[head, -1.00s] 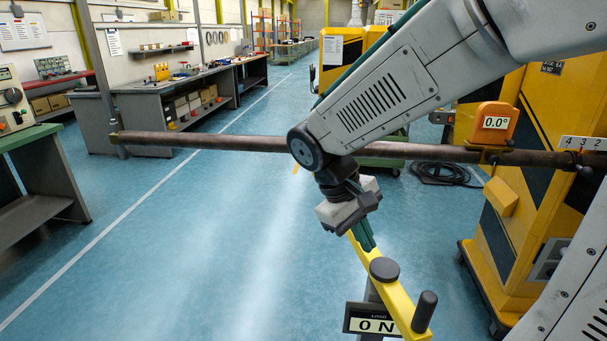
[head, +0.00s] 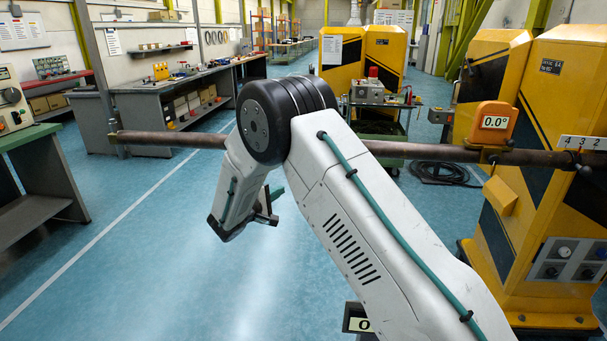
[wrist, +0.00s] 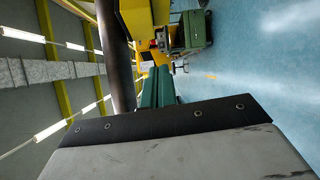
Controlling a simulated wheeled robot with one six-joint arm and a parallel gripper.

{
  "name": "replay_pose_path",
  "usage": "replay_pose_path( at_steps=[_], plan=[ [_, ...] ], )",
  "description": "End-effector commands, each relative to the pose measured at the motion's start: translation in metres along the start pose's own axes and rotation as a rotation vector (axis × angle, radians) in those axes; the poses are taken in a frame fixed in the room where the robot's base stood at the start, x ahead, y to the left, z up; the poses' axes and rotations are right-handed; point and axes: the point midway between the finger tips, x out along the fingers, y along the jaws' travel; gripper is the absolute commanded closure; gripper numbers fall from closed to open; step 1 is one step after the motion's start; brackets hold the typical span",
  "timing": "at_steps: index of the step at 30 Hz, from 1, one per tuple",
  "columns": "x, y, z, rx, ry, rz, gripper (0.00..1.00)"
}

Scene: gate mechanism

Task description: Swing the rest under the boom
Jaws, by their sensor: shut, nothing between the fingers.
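The boom (head: 440,152) is a long brown pipe running level across the head view. My arm covers its middle. In the wrist view the boom (wrist: 116,55) is a dark bar close beside the fingers. The yellow rest arm is hidden behind my arm in the head view. Only a corner of its load display (head: 358,318) shows at the bottom. My gripper (head: 275,194) is below the boom, left of my forearm, and partly hidden by my wrist. In the wrist view my gripper (wrist: 158,76) has its green fingers together with nothing between them.
An orange angle display (head: 494,123) on the boom reads 0.0°. A yellow cabinet (head: 545,200) stands at right, beside a numbered scale (head: 582,142). A green cart (head: 384,128) stands behind the boom. A workbench (head: 30,205) is at left. The floor at left centre is clear.

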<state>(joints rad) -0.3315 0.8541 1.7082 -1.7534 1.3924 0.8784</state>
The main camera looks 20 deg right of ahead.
Motion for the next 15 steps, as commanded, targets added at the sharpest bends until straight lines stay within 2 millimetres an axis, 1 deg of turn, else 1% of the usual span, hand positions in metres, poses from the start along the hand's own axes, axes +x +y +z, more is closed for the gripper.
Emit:
replay_pose_path(
  at_steps=[1,2,5,8,11,15],
  plan=[
    [0.001,0.012,-0.009,0.042,0.027,0.032,1.00],
    [0.001,0.016,-0.012,0.065,0.041,0.047,1.00],
    [0.001,0.018,-0.013,0.112,0.050,0.057,1.00],
    [0.008,0.018,-0.012,0.126,0.048,0.056,1.00],
    [0.022,0.018,-0.012,0.125,0.045,0.055,1.00],
    [0.051,0.020,-0.012,0.124,0.043,0.055,1.00]
  ],
)
